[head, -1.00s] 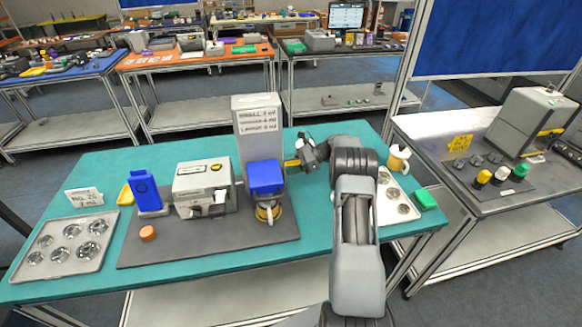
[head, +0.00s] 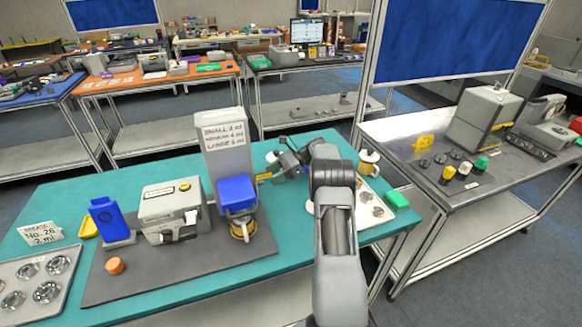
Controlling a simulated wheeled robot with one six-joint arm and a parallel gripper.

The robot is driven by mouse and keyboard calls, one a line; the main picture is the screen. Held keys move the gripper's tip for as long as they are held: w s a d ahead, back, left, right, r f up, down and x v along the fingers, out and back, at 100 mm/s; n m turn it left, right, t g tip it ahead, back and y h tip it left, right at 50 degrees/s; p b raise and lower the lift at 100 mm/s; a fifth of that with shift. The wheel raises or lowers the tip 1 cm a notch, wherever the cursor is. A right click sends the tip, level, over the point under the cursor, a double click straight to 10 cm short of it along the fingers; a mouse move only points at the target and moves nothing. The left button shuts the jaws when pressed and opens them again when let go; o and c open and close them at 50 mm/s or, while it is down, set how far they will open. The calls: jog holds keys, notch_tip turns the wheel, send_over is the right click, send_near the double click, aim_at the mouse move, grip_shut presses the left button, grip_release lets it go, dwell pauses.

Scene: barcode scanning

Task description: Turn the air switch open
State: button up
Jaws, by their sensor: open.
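I cannot surely pick out the air switch. A small yellow part (head: 264,177) sticks out at the right side of the grey dispenser (head: 226,145), which has a blue block (head: 237,192) on its front; I cannot tell if this part is the switch. My gripper (head: 276,160) is open, just right of the dispenser and close to the yellow part. Its fingertips are small and partly hidden, so contact cannot be told. No held thing shows.
On the teal table (head: 300,258) stand a grey machine (head: 170,208), a blue device (head: 110,220), an orange knob (head: 115,266) and a tray of metal cups (head: 20,265). A mug (head: 368,162) and green block (head: 397,201) are right of my arm. A grey bench (head: 500,190) stands farther right.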

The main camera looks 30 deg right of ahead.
jog(key=b+v, duration=0.1)
jog(key=v, duration=0.8)
jog(key=shift+r, duration=0.1)
dwell(0.3)
jog(key=shift+n+t+h, duration=0.3)
jog(key=shift+n+h, duration=0.4)
jog(key=shift+h, duration=0.2)
jog(key=f, duration=0.5)
jog(key=shift+d+f, duration=0.3)
jog(key=shift+d, duration=0.1)
jog(key=s+f+n+h, duration=0.1)
jog(key=a+f+g+h, duration=0.1)
jog(key=shift+s+f+n, duration=0.25)
jog(key=shift+s+n, duration=0.15)
jog(key=s+a+r+n+h, duration=0.3)
jog(key=s+a+r+n, duration=0.2)
jog(key=s+a, duration=0.3)
jog(key=s+a+r+n+t+h, duration=0.1)
jog(key=s+a+r+n+h, duration=0.2)
jog(key=s+a+r+n, duration=0.2)
jog(key=s+a+r+n+t+h, duration=0.1)
jog(key=s+a+r+n+h, duration=0.2)
jog(key=s+a, duration=0.8)
notch_tip(320, 180, up, 2)
jog(key=s+n, duration=0.2)
jog(key=n, duration=0.2)
jog(key=shift+s+a+h, duration=0.15)
jog(key=shift+a+h, duration=0.05)
jog(key=shift+h, duration=0.1)
